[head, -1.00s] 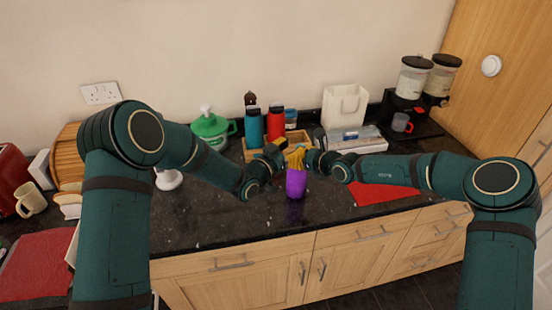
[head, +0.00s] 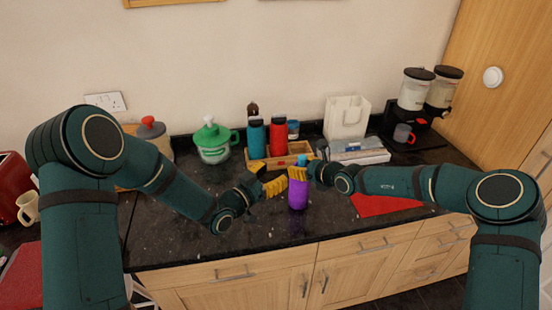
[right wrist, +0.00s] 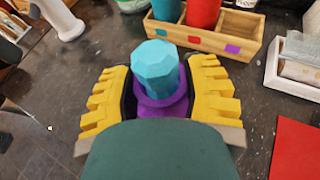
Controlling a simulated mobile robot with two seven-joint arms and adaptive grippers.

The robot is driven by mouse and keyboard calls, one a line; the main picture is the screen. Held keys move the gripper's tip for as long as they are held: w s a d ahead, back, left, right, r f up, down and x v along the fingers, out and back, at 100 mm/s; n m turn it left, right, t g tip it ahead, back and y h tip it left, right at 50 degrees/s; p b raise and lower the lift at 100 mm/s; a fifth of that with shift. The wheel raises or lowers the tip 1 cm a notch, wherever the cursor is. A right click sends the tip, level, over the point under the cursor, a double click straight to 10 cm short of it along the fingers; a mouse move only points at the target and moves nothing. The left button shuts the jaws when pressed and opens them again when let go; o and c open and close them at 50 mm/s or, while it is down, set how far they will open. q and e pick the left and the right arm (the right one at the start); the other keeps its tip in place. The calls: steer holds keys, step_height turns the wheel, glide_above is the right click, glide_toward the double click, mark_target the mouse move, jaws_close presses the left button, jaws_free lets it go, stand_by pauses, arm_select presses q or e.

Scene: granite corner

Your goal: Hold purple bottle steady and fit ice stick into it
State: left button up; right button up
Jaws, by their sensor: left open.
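The purple bottle (head: 298,196) stands upright on the dark counter near its front edge. The light blue faceted ice stick (right wrist: 155,65) sits upright in the bottle's mouth, its upper part showing above the purple rim (right wrist: 160,95) in the right wrist view. Its lower part is hidden inside the bottle. My right gripper (head: 297,174) has its yellow fingers on both sides of the bottle's top and appears shut on it. My left gripper (head: 275,187) is open and empty, just left of the bottle and apart from it.
A wooden box (head: 277,161) with a teal bottle (head: 256,139) and a red bottle (head: 278,136) stands behind. A green-lidded jar (head: 212,141) is at back left. A red mat (head: 385,205) lies right. The counter between jar and front edge is fairly clear.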

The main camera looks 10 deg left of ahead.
steer(key=o, duration=0.4)
